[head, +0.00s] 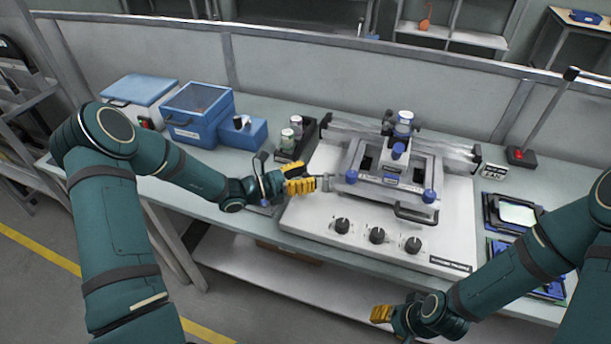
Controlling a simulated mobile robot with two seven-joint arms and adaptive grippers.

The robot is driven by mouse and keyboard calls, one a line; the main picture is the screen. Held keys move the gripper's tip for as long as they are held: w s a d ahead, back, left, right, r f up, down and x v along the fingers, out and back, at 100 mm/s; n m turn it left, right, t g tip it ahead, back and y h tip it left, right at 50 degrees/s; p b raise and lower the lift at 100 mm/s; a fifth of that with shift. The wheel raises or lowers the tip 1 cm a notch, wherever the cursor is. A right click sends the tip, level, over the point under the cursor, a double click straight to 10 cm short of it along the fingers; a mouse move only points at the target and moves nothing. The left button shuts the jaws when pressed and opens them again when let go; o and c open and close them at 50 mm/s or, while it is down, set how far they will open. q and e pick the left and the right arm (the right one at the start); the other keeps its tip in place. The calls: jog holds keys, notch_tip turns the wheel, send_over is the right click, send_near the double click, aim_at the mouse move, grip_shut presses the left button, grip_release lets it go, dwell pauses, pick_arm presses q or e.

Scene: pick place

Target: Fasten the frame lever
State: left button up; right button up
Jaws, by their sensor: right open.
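A grey metal frame (372,190) with blue knobs sits on a white stencil-printer-like machine (310,218) on the bench. A blue-and-white clamp part (398,151) stands at the frame's back middle, and a black handle (416,214) is at its front. I cannot tell which part is the frame lever. My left gripper (314,185), with yellow fingers, is at the frame's left side, close to a small grey bracket (327,182). Contact and finger opening are unclear there. My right gripper (378,314) is open and empty, low in front of the bench, away from the frame.
Black knobs (377,235) line the machine's front. Blue boxes (198,113) and a dark tray of jars (296,138) stand to the left. A low partition runs behind the bench.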

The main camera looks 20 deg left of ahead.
pick_arm(q)
grip_shut()
jog(key=shift+w+a+m+g+h, duration=0.1)
jog(key=shift+w+m+g+h, duration=0.2)
jog(key=shift+m+g+h, duration=0.45)
jog(key=shift+w+a+m+g+h, duration=0.1)
jog(key=shift+w+m+g+h, duration=0.35)
jog(key=shift+g, duration=0.5)
jog(key=shift+w+a+m+g+h+b, duration=0.1)
jog(key=shift+w+m+g+h+b, duration=0.2)
jog(key=shift+m+g, duration=0.75)
jog(key=shift+w+m+g+h+b, duration=0.25)
jog(key=shift+m+g, duration=0.4)
jog(key=shift+g, duration=0.7)
jog(key=shift+o, duration=0.4)
grip_release()
